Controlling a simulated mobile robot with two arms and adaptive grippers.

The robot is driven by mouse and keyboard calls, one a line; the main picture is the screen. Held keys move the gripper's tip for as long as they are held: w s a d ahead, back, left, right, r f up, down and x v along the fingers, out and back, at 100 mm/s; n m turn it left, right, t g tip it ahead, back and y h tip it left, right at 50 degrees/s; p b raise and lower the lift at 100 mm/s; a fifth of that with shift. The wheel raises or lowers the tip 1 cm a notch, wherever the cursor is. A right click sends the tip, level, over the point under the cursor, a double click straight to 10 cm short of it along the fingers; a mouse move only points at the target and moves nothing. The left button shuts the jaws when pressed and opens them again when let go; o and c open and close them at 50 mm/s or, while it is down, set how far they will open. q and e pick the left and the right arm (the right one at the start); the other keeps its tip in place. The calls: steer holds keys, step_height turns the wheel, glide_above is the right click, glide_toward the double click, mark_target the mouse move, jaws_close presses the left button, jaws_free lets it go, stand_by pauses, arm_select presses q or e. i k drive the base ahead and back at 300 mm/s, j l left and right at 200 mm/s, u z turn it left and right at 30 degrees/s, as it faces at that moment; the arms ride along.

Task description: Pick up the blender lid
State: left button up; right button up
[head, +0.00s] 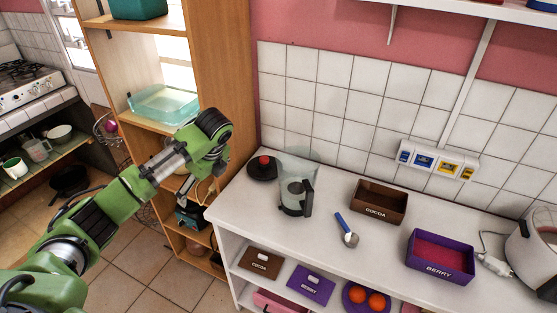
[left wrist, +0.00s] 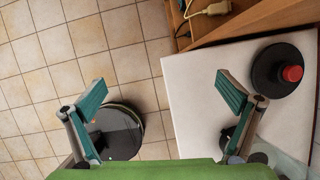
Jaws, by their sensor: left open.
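The blender lid (head: 263,168) is a black disc with a red knob, lying flat on the white counter at its back left corner. It also shows in the left wrist view at the right (left wrist: 266,80), beyond the right-hand finger. The clear blender jug (head: 296,197) with a dark handle stands upright just right of the lid. My left gripper (head: 203,189) hangs left of the counter, apart from the lid. In the left wrist view its two teal fingers (left wrist: 165,95) are spread with nothing between them. My right gripper is not in view.
A tall wooden shelf (head: 228,75) stands close behind my left arm. On the counter (head: 291,238) are a blue-handled scoop (head: 346,230), a brown cocoa box (head: 378,202) and a purple berry box (head: 440,257). The counter's front left is clear.

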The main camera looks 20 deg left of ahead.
mark_target(256, 171)
steer(key=i+l, duration=0.7)
steer(key=i, duration=0.15)
